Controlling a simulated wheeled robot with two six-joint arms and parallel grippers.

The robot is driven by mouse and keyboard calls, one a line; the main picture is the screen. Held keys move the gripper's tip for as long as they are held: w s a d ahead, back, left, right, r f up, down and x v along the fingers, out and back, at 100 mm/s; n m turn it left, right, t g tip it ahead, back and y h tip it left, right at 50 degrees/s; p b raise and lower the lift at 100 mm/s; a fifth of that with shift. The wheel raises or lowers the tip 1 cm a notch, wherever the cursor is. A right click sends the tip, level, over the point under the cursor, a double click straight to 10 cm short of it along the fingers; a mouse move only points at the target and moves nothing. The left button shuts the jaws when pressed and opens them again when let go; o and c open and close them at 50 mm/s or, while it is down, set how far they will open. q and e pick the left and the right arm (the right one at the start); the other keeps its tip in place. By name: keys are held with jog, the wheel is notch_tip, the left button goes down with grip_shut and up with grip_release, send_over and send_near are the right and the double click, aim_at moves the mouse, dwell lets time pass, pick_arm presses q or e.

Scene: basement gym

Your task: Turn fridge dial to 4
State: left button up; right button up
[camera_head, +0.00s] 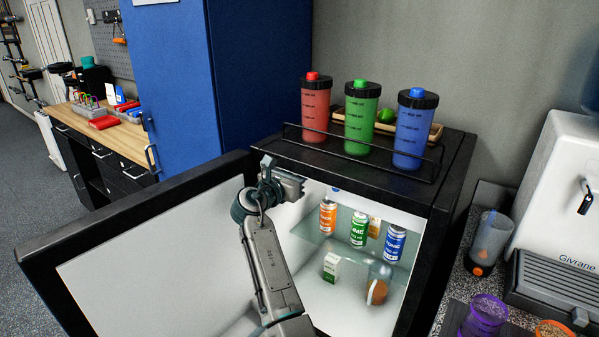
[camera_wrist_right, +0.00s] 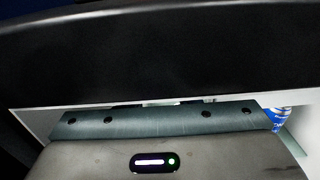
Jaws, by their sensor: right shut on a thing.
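The small black fridge (camera_head: 445,195) stands open, its door (camera_head: 150,255) swung out to the left. My right gripper (camera_head: 297,184) reaches into the upper left of the lit opening, just under the top edge. In the right wrist view the gripper (camera_wrist_right: 160,107) is close below the dark top edge (camera_wrist_right: 160,55). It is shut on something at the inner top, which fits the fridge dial. The dial, its numbers and its setting are hidden behind the gripper and the edge. My left gripper is not in view.
Inside, an orange can (camera_head: 328,217), a green can (camera_head: 359,229) and a blue can (camera_head: 394,243) stand on the glass shelf. A carton (camera_head: 331,267) and a jar (camera_head: 378,287) are below. Red (camera_head: 315,112), green (camera_head: 359,122) and blue (camera_head: 410,133) shakers stand on top behind a rail.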

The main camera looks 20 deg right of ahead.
jog(key=shift+m, duration=0.7)
jog(key=o, duration=1)
jog(key=shift+c, duration=0.2)
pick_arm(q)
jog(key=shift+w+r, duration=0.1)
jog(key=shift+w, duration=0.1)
